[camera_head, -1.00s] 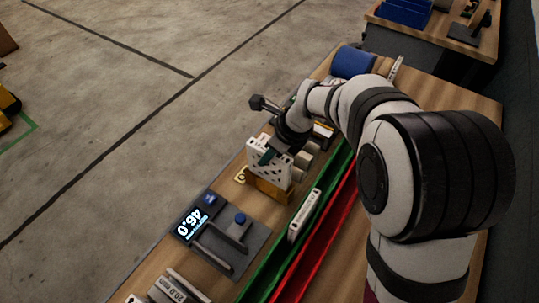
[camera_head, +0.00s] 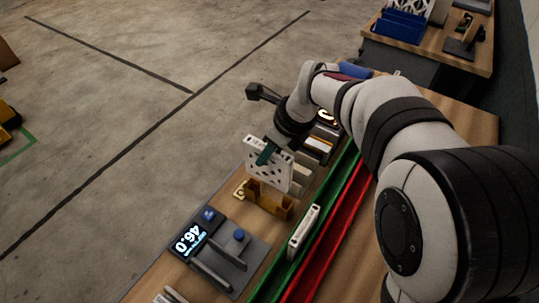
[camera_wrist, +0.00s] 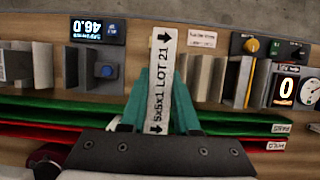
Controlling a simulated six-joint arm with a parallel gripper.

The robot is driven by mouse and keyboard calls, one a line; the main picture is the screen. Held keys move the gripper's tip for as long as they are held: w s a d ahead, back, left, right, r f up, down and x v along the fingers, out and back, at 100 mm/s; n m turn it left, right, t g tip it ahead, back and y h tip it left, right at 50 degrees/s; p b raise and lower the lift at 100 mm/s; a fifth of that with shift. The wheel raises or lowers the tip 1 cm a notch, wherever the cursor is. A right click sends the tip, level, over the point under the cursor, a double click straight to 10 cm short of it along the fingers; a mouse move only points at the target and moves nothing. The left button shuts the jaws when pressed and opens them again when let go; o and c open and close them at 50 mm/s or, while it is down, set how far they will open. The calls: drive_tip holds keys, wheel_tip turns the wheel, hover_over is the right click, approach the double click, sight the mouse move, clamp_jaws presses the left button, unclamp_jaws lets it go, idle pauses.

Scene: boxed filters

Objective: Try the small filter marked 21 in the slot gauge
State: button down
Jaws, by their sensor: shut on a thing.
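My gripper (camera_head: 265,154) is shut on the small filter (camera_head: 275,170), a white perforated panel held upright. In the wrist view my gripper (camera_wrist: 160,100) has teal fingers on both sides of the filter's edge (camera_wrist: 159,75), which reads "5x5x1 LOT 21". An ochre bracket (camera_head: 284,209) with an open gap at its top, which looks like the slot gauge, stands just in front of the filter in the head view. The filter appears raised and clear of that gap; its exact height is hard to tell.
A grey fixture with a blue knob (camera_head: 239,236) and a display reading 46.0 (camera_head: 187,241) stands at the lower left. A green channel (camera_head: 272,284) holds another white filter (camera_head: 304,231). A red channel (camera_head: 318,253) runs beside it. Grey blocks (camera_wrist: 238,80) stand right of the filter.

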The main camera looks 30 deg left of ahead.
sight(268, 174)
drive_tip(key=shift+f, duration=2.1)
drive_tip(key=shift+f, duration=1.85)
idle(1.0)
wheel_tip(268, 174, up, 8)
idle(1.2)
